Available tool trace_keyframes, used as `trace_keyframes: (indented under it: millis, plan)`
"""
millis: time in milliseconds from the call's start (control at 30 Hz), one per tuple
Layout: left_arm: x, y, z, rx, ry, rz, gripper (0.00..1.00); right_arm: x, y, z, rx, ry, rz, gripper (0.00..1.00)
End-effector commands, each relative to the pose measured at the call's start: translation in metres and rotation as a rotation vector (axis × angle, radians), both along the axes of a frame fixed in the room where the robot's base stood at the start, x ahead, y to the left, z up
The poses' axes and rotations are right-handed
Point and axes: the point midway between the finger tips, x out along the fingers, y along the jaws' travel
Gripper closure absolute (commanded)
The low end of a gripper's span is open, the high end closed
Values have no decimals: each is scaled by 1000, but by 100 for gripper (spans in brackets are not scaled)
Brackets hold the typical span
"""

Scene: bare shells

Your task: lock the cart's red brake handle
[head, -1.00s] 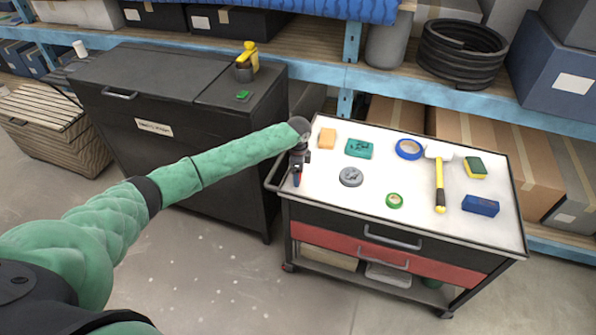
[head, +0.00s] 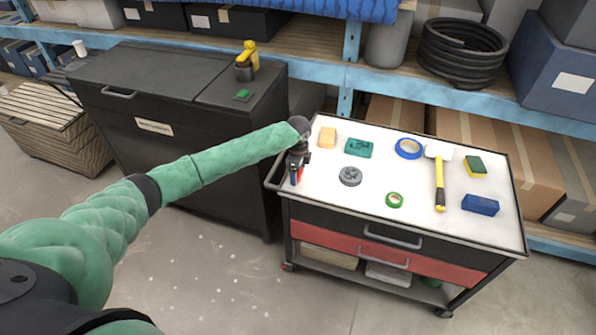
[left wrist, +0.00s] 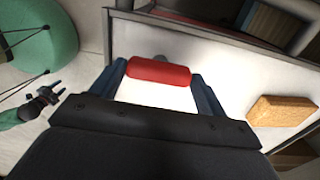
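The cart (head: 415,218) has a white top with black and red drawers. The red brake handle (left wrist: 158,72) is a short red bar at the cart's left edge. It also shows as a small red patch in the head view (head: 300,174), mostly hidden by my gripper. My left gripper (head: 295,182) points down over it. In the left wrist view its fingers (left wrist: 160,77) are spread, with the red bar spanning the gap between them. I cannot tell whether they touch it. My right gripper (left wrist: 52,98) shows small at the left wrist view's left; its finger opening is unclear.
On the cart top lie an orange block (head: 327,137), a grey disc (head: 350,176), tape rolls, a hammer (head: 439,180) and sponges. A dark cabinet (head: 170,115) stands left of the cart. Blue shelving (head: 480,105) runs behind. Floor in front is clear.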

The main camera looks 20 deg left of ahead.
Motion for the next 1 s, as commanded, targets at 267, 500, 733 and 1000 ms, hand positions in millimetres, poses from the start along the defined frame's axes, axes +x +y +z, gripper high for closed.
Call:
trace_keyframes:
  millis: [267, 500, 733, 1000]
  plan:
    - [0, 0, 1, 0, 0, 1, 5, -4, 2, 0, 2, 2, -1, 58]
    - [1, 0, 8, -1, -2, 0, 5, -13, 2, -4, 3, 20, -2, 58]
    - [1, 0, 40, -1, -3, 0, 5, 2, 11, 29, 12, 21, -5, 58]
    - [1, 0, 72, -1, -2, 0, 5, 5, 15, 54, 17, 35, -8, 58]
